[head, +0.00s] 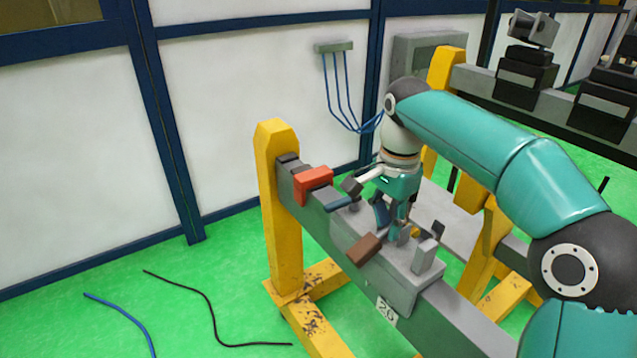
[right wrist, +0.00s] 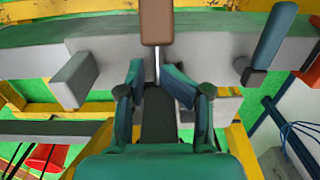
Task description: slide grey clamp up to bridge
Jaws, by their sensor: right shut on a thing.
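My right gripper (head: 397,228) reaches down over the grey beam. In the right wrist view its fingers (right wrist: 163,95) are closed about a dark grey piece, which looks like part of the grey clamp (right wrist: 158,118). A brown handle (right wrist: 157,22) on a thin rod extends from there; it also shows in the head view (head: 364,249). My fingers and palm hide much of the clamp. A broad grey block (head: 385,278) sits on the beam under the gripper and may be the bridge, but I cannot tell surely. My left gripper is out of view.
A red-orange clamp (head: 314,184) sits on the beam near the yellow post (head: 277,210). A blue handle (head: 340,203) and an upright grey block (head: 425,255) are close to my gripper. Blue cables hang from a wall bar (head: 333,46). Cables (head: 213,310) lie on the green floor.

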